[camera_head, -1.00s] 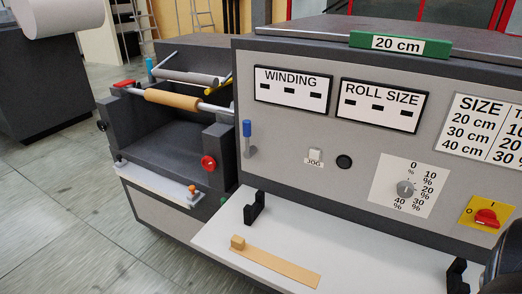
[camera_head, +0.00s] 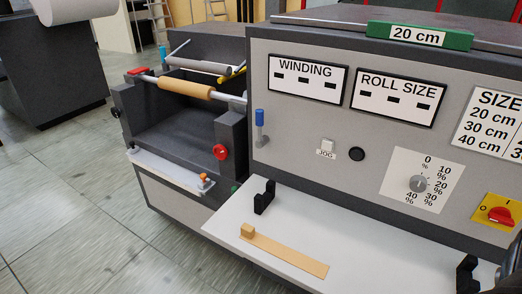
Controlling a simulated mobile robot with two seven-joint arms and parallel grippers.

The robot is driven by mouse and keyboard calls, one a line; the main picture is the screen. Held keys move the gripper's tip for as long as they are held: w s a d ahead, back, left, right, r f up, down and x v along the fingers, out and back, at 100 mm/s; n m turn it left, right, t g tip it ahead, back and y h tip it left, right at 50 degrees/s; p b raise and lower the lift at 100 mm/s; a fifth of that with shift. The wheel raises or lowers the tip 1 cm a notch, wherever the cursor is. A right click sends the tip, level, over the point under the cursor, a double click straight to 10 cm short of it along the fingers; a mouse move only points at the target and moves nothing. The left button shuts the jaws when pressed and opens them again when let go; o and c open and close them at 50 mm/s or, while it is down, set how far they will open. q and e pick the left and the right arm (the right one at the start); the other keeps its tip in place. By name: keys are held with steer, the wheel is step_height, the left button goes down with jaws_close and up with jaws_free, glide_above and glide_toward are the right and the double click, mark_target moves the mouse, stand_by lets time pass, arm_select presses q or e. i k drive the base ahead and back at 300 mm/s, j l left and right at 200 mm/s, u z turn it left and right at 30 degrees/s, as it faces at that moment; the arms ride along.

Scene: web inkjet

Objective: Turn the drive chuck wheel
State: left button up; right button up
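The drive chuck wheel is likely the small red wheel (camera_head: 221,152) on the front right post of the unwind frame, though no label names it. A tan core (camera_head: 186,88) sits on a metal shaft above that frame. No gripper touches the red wheel. Neither of my grippers can be made out.
The control panel (camera_head: 375,135) carries a dial (camera_head: 418,184), a red switch (camera_head: 501,215) and a blue-handled lever (camera_head: 260,125). A white shelf (camera_head: 370,255) juts out below, bearing a wooden piece (camera_head: 285,252) and black brackets. Tiled floor (camera_head: 70,210) lies open at left.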

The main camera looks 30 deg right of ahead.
mark_target(220, 152)
steer(key=i+j, duration=0.45)
steer(key=i, duration=0.15)
steer(key=i+j, duration=0.95)
steer(key=i, duration=0.3)
steer(key=i+j+z, duration=0.25)
steer(key=z, duration=0.15)
steer(key=i+j+z, duration=0.2)
steer(key=z, duration=1)
